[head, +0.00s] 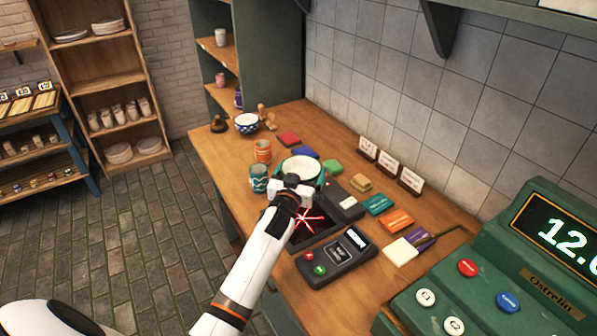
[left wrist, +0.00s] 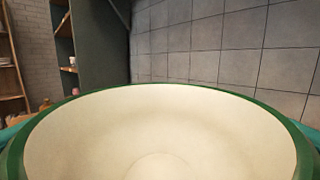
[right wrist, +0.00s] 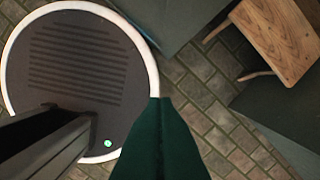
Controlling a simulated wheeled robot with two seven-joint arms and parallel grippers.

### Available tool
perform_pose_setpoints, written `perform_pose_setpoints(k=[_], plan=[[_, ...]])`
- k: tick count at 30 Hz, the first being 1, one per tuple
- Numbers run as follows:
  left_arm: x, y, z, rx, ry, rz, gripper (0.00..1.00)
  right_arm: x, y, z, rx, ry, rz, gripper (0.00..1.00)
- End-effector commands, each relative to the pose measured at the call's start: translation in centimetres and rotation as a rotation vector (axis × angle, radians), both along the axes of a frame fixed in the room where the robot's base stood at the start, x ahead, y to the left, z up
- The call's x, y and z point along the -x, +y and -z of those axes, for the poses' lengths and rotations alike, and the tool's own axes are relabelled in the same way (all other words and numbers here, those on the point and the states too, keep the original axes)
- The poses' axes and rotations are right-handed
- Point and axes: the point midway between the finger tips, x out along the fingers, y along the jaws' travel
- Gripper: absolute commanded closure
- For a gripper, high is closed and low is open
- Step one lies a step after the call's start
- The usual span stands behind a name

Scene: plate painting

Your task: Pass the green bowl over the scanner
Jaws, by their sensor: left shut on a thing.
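The green bowl (head: 299,168), cream inside with a green rim, is held in my left gripper (head: 303,178). Its teal fingers show at both sides of the bowl (left wrist: 160,135) in the left wrist view. The bowl looks upright and empty. In the head view it lies just behind the scanner (head: 314,235), a dark counter panel with glowing red crossing lines. My left wrist hides part of the scanner. My right gripper (right wrist: 160,103) shows only in the right wrist view, its fingers together and empty above the floor.
An orange cup (head: 262,151) and a teal patterned cup (head: 258,178) stand left of the bowl. A card terminal (head: 336,257) and a green cash register (head: 480,275) are nearer. Small colored blocks and price cards (head: 389,168) line the wall side.

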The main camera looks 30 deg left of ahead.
Motion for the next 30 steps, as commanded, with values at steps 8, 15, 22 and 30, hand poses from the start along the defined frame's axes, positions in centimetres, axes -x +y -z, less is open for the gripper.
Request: perform_pose_setpoints(k=[8, 15, 22, 30], plan=[[-0.1, -0.2, 0.4, -0.001, -0.003, 0.004, 0.35, -0.5, 1.4, 0.4, -0.018, -0.007, -0.001, 1.0], [-0.1, -0.2, 2.5, 0.002, -0.002, 0.004, 0.35, -0.6, 1.4, 2.4, -0.018, -0.009, -0.001, 1.0], [-0.1, -0.1, 3.9, -0.001, -0.003, 0.003, 0.35, -0.6, 1.3, 3.6, -0.016, -0.01, -0.001, 1.0], [-0.1, -0.1, 3.8, 0.0, -0.002, 0.003, 0.35, -0.6, 0.8, 3.5, -0.01, -0.009, 0.0, 1.0]])
